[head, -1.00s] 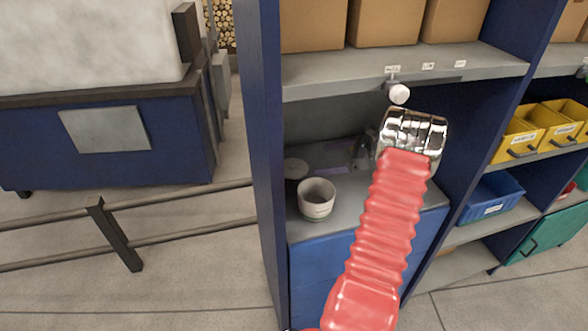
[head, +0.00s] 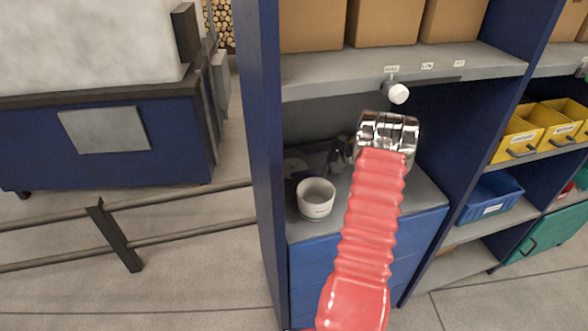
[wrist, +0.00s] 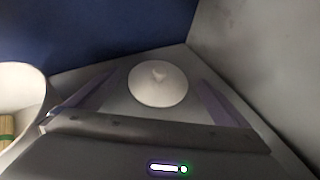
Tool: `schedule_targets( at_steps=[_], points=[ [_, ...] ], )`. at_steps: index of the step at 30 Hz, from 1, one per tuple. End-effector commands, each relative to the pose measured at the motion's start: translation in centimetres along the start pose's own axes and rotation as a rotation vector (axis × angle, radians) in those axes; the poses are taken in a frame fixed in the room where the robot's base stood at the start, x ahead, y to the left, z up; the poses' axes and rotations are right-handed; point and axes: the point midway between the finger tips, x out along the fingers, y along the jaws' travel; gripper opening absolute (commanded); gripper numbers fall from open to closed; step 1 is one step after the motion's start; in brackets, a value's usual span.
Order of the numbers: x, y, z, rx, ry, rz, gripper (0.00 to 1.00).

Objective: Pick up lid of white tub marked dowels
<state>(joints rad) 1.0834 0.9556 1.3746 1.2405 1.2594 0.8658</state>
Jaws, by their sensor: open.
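At the left of the wrist view the tub (wrist: 22,88) shows wooden dowels inside. My gripper (wrist: 154,78) is open, its two purple fingers on either side of the lid in the picture. I cannot tell whether they touch it.
The blue side wall (wrist: 110,30) and a grey back panel (wrist: 255,50) close in the corner. A shelf with cardboard boxes (head: 385,20) hangs above, with a white round fitting (head: 399,93) under its edge. A blue bin (head: 490,198) and yellow bins (head: 520,135) stand to the right.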

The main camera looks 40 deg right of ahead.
Motion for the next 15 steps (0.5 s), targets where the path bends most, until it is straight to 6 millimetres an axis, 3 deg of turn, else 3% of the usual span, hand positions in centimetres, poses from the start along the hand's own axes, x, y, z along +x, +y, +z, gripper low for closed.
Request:
schedule_targets(
  at_steps=[5,15],
  points=[
    [0.8,0.1,0.0,0.000,0.000,0.002,1.00],
    [5.0,0.2,0.0,-0.001,0.000,0.003,1.00]
  ],
)
